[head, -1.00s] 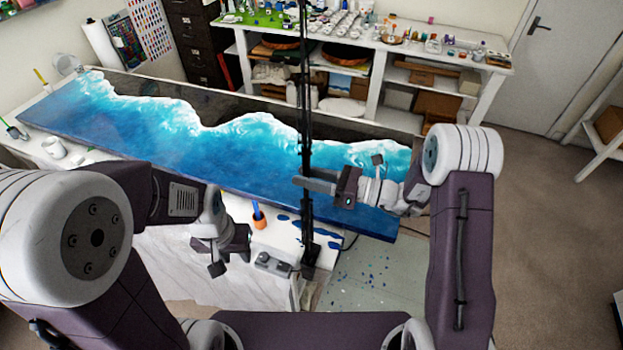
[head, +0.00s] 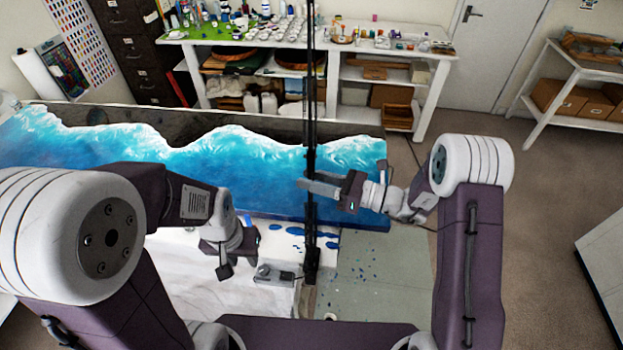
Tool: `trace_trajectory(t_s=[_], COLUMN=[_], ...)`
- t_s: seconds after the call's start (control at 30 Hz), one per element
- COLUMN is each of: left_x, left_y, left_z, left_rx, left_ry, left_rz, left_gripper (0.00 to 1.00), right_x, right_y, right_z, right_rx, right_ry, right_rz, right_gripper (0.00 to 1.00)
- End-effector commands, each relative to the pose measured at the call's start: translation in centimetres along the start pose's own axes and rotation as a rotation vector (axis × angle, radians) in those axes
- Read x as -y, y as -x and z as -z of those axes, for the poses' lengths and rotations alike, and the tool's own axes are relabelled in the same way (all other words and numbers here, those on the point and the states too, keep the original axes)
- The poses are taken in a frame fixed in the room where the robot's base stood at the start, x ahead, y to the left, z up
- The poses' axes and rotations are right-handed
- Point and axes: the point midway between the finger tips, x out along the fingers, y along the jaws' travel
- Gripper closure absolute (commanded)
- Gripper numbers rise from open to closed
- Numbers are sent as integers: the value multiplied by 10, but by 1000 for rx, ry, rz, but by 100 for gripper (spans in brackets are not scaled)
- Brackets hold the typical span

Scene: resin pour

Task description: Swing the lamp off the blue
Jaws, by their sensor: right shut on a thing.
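The lamp shows as a thin black upright post (head: 311,120) that runs from a dark base (head: 311,262) at the table edge out of the top of the head view. Its lamp head is out of view. The blue resin panel (head: 130,172), with white wave lines, lies behind the post. The post crosses in front of the panel's right part. My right gripper (head: 312,185) is shut on the post, coming in from the right. My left gripper (head: 224,268) hangs, pointing down, over the front of the table, apart from the lamp. Its jaw gap is not clear.
A grey control box (head: 275,274) sits beside the lamp base. Blue drips mark the white table cover (head: 190,285) and the floor sheet (head: 370,280). A white workbench (head: 350,42) with cups stands behind. Open floor (head: 530,220) lies to the right.

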Motion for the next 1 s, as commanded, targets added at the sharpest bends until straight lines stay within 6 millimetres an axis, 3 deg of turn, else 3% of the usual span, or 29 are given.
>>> trace_trajectory(t_s=[0.03, 0.07, 0.1, 0.13, 0.47, 0.8, 1.0], left_x=[0, 0, 0, 0, 0, 1, 1], left_y=[0, 0, 0, 0, -2, -33, -36], left_z=[0, 0, 0, 0, 0, -3, -4], left_rx=[0, 0, 0, 0, 0, 0, 0], left_ry=[0, 0, 0, 0, 0, 0, 0], left_rz=[0, 0, 0, 0, 0, 0, 0], left_gripper=[66, 66, 66, 66, 66, 66, 66], right_x=[0, 0, 0, 0, 1, 2, 0], right_y=[0, 0, 0, 0, 4, 72, 92], right_z=[-1, -1, -1, -1, 0, 3, 0], right_rx=[3, 3, 3, 3, 2, 3, 3], right_ry=[1, 1, 1, 1, 1, 2, 1], right_rz=[0, 0, 0, 0, 2, 6, 2], right_gripper=[100, 62, 51, 48, 48, 48, 48])
